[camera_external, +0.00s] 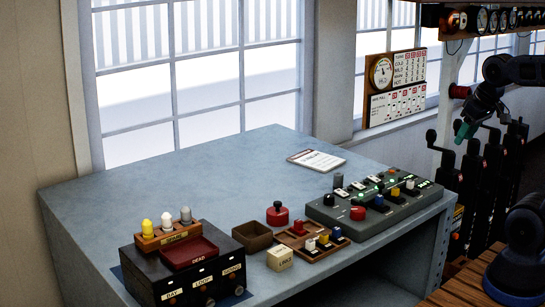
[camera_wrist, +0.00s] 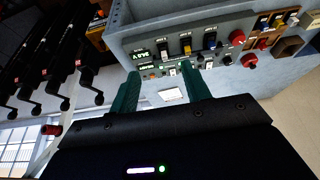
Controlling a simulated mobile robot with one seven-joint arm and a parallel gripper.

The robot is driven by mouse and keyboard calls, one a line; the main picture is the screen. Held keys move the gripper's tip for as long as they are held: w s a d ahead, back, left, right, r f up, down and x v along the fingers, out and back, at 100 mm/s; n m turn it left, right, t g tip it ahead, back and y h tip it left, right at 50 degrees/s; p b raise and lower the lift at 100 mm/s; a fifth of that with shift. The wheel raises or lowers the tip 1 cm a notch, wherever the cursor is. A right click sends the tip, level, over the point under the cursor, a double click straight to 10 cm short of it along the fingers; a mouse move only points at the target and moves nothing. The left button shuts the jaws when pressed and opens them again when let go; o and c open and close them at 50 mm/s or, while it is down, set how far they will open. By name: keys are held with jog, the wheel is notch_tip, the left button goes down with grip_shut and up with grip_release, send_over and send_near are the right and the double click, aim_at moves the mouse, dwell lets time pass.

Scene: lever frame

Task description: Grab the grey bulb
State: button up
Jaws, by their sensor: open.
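The grey bulb (camera_external: 186,215) stands upright at the right end of a row of three bulbs in a wooden holder (camera_external: 165,238) on the dark box at the bench's front left. A white bulb (camera_external: 166,220) stands in the middle and a yellow bulb (camera_external: 147,228) at the left end. My gripper (camera_external: 462,130) is in the air at the far right, well away from the bulbs. In the wrist view its two green fingers (camera_wrist: 159,78) are apart with nothing held between them. I cannot make out the grey bulb in the wrist view.
A red tray (camera_external: 189,254) marked DEAD lies in front of the bulbs. A wooden box (camera_external: 252,235), a red knob (camera_external: 277,214) and a control panel (camera_external: 375,207) stand to the right. Tall black levers (camera_external: 490,170) rise beside the bench. The back of the bench is mostly clear.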

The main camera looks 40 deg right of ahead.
jog(key=w+a+r+n+g, duration=0.1)
jog(key=w+a+r, duration=0.4)
jog(key=w, duration=0.3)
jog(key=w+a+r+n+g, duration=0.1)
jog(key=w+a+r+n, duration=0.1)
jog(key=w+a+r, duration=0.5)
jog(key=w+a+n+y, duration=0.1)
jog(key=w+a+n, duration=0.1)
jog(key=w+a, duration=1.1)
jog(key=n+g+h, duration=0.1)
jog(key=n+g, duration=0.2)
jog(key=n, duration=0.1)
send_near(185, 206)
jog(key=shift+a+f, duration=0.25)
notch_tip(185, 206, down, 4)
jog(key=shift+f, duration=0.15)
jog(key=shift+s+d+f, duration=0.1)
jog(key=shift+d+f, duration=0.05)
jog(key=shift+f, duration=1.35)
jog(key=shift+s+d+f, duration=0.1)
jog(key=shift+d+f, duration=0.05)
jog(key=shift+f, duration=1.35)
grip_shut()
